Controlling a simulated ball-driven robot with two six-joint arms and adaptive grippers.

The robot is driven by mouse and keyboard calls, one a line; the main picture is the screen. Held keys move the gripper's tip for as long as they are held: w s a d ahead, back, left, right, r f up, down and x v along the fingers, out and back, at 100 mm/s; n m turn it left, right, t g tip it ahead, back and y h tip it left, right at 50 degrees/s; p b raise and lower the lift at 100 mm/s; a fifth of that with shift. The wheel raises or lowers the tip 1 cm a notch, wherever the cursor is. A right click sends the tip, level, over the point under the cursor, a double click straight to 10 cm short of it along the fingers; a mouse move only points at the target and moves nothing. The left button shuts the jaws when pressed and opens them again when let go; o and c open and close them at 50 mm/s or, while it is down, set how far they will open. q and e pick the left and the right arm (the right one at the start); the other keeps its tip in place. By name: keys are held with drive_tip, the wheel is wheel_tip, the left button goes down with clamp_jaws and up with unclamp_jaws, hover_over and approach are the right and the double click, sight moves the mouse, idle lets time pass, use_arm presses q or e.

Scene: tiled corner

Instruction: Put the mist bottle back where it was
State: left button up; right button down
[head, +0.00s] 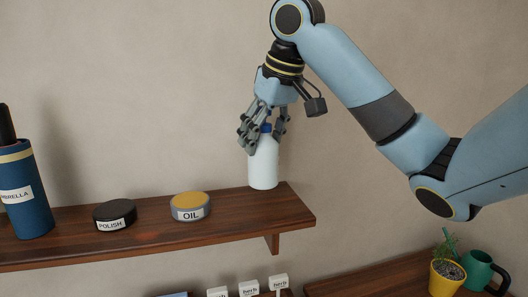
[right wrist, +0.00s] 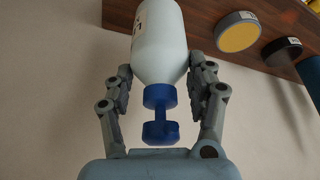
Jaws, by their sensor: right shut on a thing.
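The mist bottle (head: 264,168) is white with a blue top and is upright at the right end of the wooden shelf (head: 240,222). Its base is at the shelf's surface; I cannot tell whether it touches or hangs just above. My right gripper (head: 263,138) comes from above and is shut on the bottle's upper part. In the right wrist view the gripper's fingers (right wrist: 162,85) lie on both sides of the bottle (right wrist: 158,40), by its shoulder, with the blue nozzle toward the palm. My left gripper is not in view.
On the shelf left of the bottle are an OIL tin (head: 190,207), a black POLISH tin (head: 115,215) and a blue UMBRELLA holder (head: 28,195). Below stand white herb labels (head: 248,288), a yellow plant pot (head: 446,278) and a green watering can (head: 478,268).

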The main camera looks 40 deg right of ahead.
sight(268, 144)
wheel_tip(268, 144, down, 4)
drive_tip(key=shift+s+r+p, duration=0.1)
drive_tip(key=shift+r+p, duration=0.15)
drive_tip(key=shift+p, duration=0.1)
drive_tip(key=shift+f, duration=0.15)
drive_tip(key=shift+c, duration=2.1)
unclamp_jaws()
drive_tip(key=shift+f, duration=0.1)
